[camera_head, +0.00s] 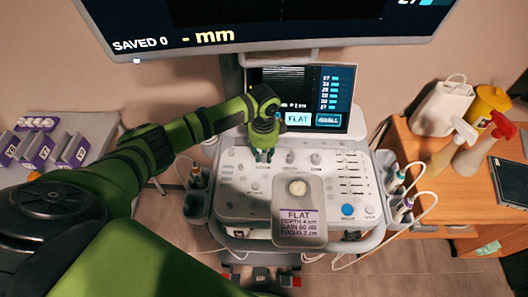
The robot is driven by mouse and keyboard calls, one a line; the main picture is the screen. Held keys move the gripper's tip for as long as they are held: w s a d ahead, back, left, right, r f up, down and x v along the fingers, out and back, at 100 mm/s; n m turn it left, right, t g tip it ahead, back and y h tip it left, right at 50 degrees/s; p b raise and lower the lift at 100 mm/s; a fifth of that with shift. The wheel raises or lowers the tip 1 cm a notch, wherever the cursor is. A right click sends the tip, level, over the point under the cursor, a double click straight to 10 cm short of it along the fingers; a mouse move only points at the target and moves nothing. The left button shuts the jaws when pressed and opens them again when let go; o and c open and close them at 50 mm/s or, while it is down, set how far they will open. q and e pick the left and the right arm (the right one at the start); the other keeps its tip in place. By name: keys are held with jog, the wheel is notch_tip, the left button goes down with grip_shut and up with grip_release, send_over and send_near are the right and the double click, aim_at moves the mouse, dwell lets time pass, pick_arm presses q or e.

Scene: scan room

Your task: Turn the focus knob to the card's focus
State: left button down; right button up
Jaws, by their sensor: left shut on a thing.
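The card (300,225) lies on the front of the console and reads FLAT, depth 4 cm, gain 60 dB and focus 2 cm. My left gripper (263,156) points down and is shut on a knob at the back left of the console panel (235,185). The fingers hide that knob, and its label cannot be read. Two more knobs stand to its right, a middle one (290,157) and a right one (315,158). The small screen (300,98) shows FLAT and a partly covered depth or focus line. My right gripper is not in view.
A large monitor (270,30) hangs above. Probes stand in holders at both sides of the console, with cables (425,200) looping at the right. A wooden cabinet (430,150) with spray bottles is at the right. Purple-labelled boxes (75,150) sit at the left.

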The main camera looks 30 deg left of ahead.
aim_at(262, 156)
pick_arm(q)
jog(key=shift+a, duration=0.15)
jog(key=c, duration=1.1)
grip_release()
jog(key=shift+o, duration=0.2)
notch_tip(262, 156, up, 8)
jog(key=shift+f, duration=0.25)
jog(key=shift+s+f, duration=0.1)
